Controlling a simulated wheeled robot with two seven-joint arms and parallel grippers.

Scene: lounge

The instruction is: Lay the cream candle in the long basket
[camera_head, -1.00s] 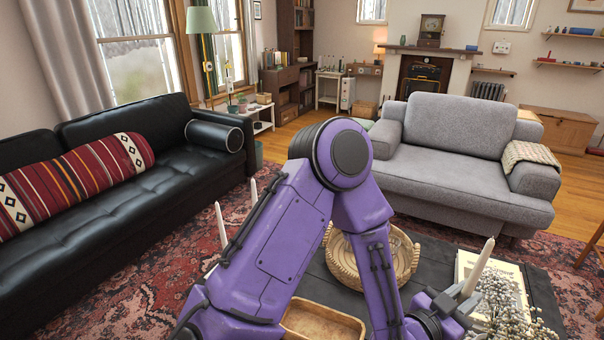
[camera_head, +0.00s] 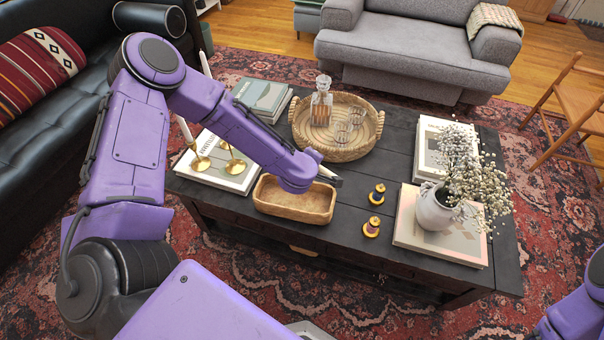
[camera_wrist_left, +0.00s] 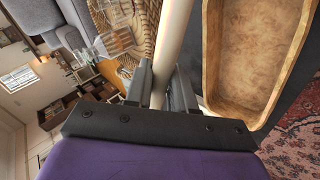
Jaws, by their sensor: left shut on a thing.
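The long basket (camera_head: 272,206) is a shallow tan tray with rounded corners, empty in what shows, at the front of the dark coffee table (camera_head: 345,222). It fills the right of the left wrist view (camera_wrist_left: 204,60). My left gripper (camera_head: 332,177) is just behind the basket's right end. In the left wrist view its fingers (camera_wrist_left: 162,90) are shut on the cream candle (camera_wrist_left: 174,35), a slim pale stick beside the basket's edge. In the head view only a short pale piece of the candle (camera_head: 313,154) shows; my arm hides the rest. My right gripper is out of view.
A round wicker tray (camera_head: 371,148) with a decanter and glasses stands behind. Brass holders (camera_head: 201,161) with tall candles stand on books at left. A flower vase (camera_head: 434,208) stands on books farther right.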

